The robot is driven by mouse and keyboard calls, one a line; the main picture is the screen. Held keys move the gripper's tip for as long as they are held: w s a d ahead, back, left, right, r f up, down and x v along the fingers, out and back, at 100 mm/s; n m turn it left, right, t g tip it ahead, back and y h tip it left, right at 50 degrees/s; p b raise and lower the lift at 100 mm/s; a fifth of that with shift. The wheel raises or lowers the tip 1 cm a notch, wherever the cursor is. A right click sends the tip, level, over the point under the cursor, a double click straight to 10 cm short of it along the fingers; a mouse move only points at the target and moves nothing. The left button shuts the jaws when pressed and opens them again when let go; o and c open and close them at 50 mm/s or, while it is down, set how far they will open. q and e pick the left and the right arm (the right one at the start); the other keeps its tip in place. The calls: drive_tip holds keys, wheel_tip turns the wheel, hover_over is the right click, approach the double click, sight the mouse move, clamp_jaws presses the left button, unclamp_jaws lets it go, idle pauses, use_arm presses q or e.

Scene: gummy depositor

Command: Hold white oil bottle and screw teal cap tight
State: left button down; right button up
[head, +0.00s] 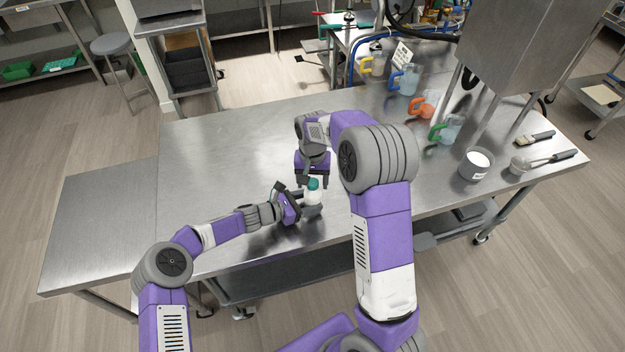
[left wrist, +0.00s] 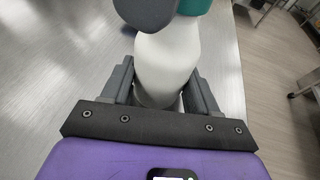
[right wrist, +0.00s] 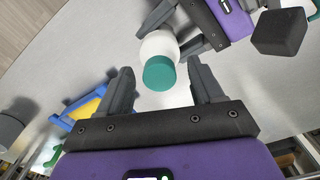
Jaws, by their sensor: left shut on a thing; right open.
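The white oil bottle (head: 313,199) stands upright near the front edge of the steel table, with the teal cap (head: 313,184) on its top. My left gripper (head: 304,202) is shut on the bottle's body from the left; the left wrist view shows the white bottle (left wrist: 166,62) between its fingers. My right gripper (head: 312,180) points down above the bottle, open. In the right wrist view the teal cap (right wrist: 159,74) lies between and just beyond the two spread fingers, with clear gaps on both sides. How tightly the cap sits cannot be told.
Several jugs with coloured handles (head: 405,80) stand along the table's back right. A white-filled pot (head: 476,164), a ladle (head: 540,161) and a brush (head: 534,138) lie at the right. The table's left half (head: 210,170) is clear.

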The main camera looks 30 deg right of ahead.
sight(312, 182)
wheel_tip(312, 182, up, 12)
idle(0.6)
use_arm(q)
drive_tip(key=c, duration=1)
unclamp_jaws()
drive_tip(key=shift+c, duration=0.2)
drive_tip(key=o, duration=1)
drive_tip(key=shift+o, duration=0.2)
